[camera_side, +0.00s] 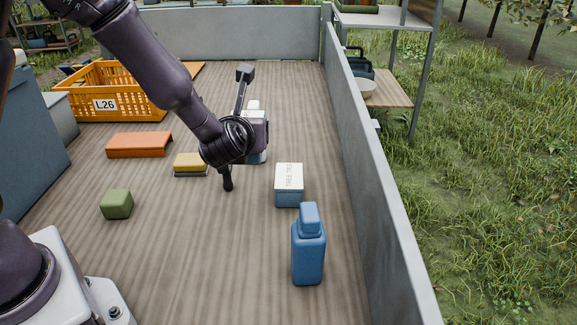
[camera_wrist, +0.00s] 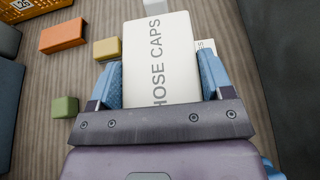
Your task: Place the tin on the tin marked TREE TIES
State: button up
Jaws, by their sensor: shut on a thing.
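My gripper (camera_wrist: 160,88) is shut on a pale tin (camera_wrist: 158,60) lettered HOSE CAPS, with a blue finger on each side of it in the wrist view. In the side view my dark wrist largely blocks the gripper, and I cannot clearly make out the held tin. The tin marked TREE TIES (camera_side: 289,186) stands upright on the deck, with a white lettered lid and a blue body. It is right of my wrist in the side view. In the wrist view only a pale edge of it (camera_wrist: 207,45) shows, right of the held tin. Its lid looks bare.
A blue bottle (camera_side: 308,250) stands in front of the TREE TIES tin. Left of my wrist are a yellow block (camera_side: 189,162), an orange block (camera_side: 139,145) and a green block (camera_side: 117,204). An orange crate (camera_side: 105,104) is at back left. A grey wall (camera_side: 365,165) runs along the right.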

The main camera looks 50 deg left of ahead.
jog(key=w+f, duration=0.2)
jog(key=w, duration=0.1)
jog(key=w+f, duration=0.3)
jog(key=w, duration=0.1)
jog(key=w+f, duration=0.3)
jog(key=w, duration=0.1)
jog(key=shift+w+a+f, duration=0.2)
jog(key=shift+w+a, duration=0.05)
jog(key=shift+w+f, duration=0.2)
jog(key=shift+f, duration=0.15)
jog(key=shift+w+f, duration=0.1)
jog(key=shift+f, duration=1.4)
jog(key=shift+f, duration=0.1)
jog(key=o, duration=1)
jog(key=shift+f, duration=0.1)
jog(key=shift+o, duration=0.3)
